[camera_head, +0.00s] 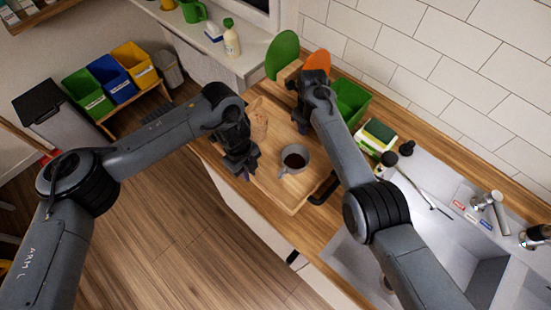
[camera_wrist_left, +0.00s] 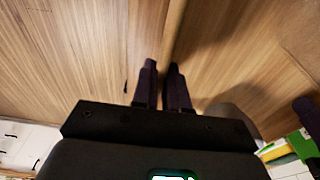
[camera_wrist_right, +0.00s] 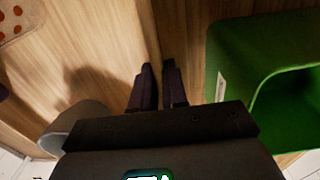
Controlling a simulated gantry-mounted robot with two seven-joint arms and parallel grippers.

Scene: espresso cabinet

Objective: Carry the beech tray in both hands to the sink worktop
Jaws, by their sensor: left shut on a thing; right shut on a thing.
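The beech tray (camera_head: 290,203) lies on or just above the wooden worktop, left of the sink; I cannot tell which. A grey mug (camera_head: 296,168) with dark liquid stands in it, and a spotted beige item (camera_head: 259,118) lies towards its far end. My left gripper (camera_head: 245,176) is shut on the tray's near-left rim; the left wrist view shows its fingers (camera_wrist_left: 161,68) on that rim. My right gripper (camera_head: 303,128) is at the opposite side; the right wrist view shows its fingers (camera_wrist_right: 157,68) shut on the tray wall.
A green bin (camera_head: 351,100) stands close beside my right gripper. Green and orange boards (camera_head: 284,52) stand behind the tray. A dark curved bar (camera_head: 324,190) is at the tray's right end. Bare worktop (camera_head: 312,228) shows in front.

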